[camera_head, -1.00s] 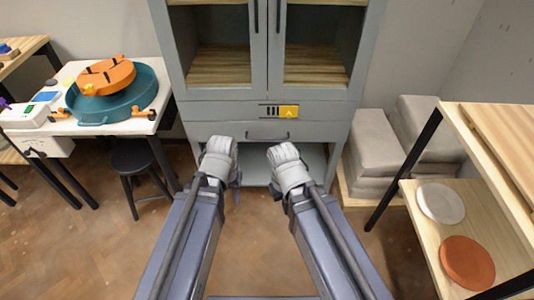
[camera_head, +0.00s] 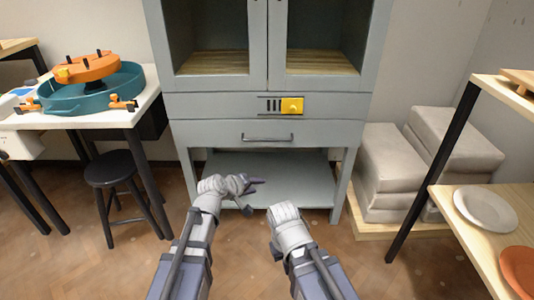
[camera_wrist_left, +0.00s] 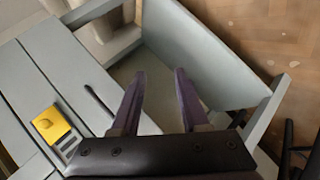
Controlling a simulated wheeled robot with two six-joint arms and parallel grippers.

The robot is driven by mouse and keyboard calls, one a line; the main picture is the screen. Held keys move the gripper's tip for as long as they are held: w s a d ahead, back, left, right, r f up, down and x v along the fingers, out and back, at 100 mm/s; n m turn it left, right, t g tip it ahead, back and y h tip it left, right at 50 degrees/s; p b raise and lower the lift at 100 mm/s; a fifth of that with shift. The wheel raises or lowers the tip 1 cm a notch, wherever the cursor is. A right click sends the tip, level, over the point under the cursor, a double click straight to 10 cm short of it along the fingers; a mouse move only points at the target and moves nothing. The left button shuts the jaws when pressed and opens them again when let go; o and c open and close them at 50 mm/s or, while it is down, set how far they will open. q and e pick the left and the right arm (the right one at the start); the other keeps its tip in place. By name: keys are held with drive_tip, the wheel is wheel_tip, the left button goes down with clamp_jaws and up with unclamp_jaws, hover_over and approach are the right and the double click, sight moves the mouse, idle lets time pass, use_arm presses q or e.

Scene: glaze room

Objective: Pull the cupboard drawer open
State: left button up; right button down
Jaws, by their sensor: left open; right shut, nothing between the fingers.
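The grey cupboard (camera_head: 180,105) stands ahead. The drawer has a dark horizontal bar handle (camera_head: 267,137). My left gripper (camera_head: 253,185) is open and empty, below and in front of the handle, with its fingers pointing right. In the left wrist view its dark fingers (camera_wrist_left: 160,78) are spread, with the handle (camera_wrist_left: 98,101) to their left, apart from them. My right gripper (camera_head: 274,250) is lower, apart from the cupboard, its fingers mostly hidden behind the hand.
An open lower shelf (camera_head: 290,172) lies under the drawer. A black stool (camera_head: 110,170) and a table with a teal basin (camera_head: 90,97) stand left. Grey wrapped blocks (camera_head: 395,165) and a wooden rack (camera_head: 500,245) with plates stand right. The floor in front is clear.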

sight(267, 140)
use_arm(q)
drive_tip(key=w+r+n+t, duration=0.6)
drive_tip(key=w+r+n, duration=0.2)
drive_tip(key=w+r, duration=0.1)
drive_tip(key=shift+s+d+b+x, duration=0.15)
drive_tip(key=shift+b+x, duration=0.1)
drive_tip(key=shift+x, duration=1.05)
drive_tip(key=shift+d+b+x, duration=0.15)
drive_tip(key=shift+b+x, duration=0.05)
drive_tip(key=shift+x, duration=1.05)
drive_tip(key=shift+s+d+b+x, duration=0.15)
drive_tip(key=shift+b+x, duration=0.1)
drive_tip(key=shift+x, duration=1.05)
drive_tip(key=shift+w, duration=0.1)
drive_tip(key=shift+c, duration=0.3)
clamp_jaws()
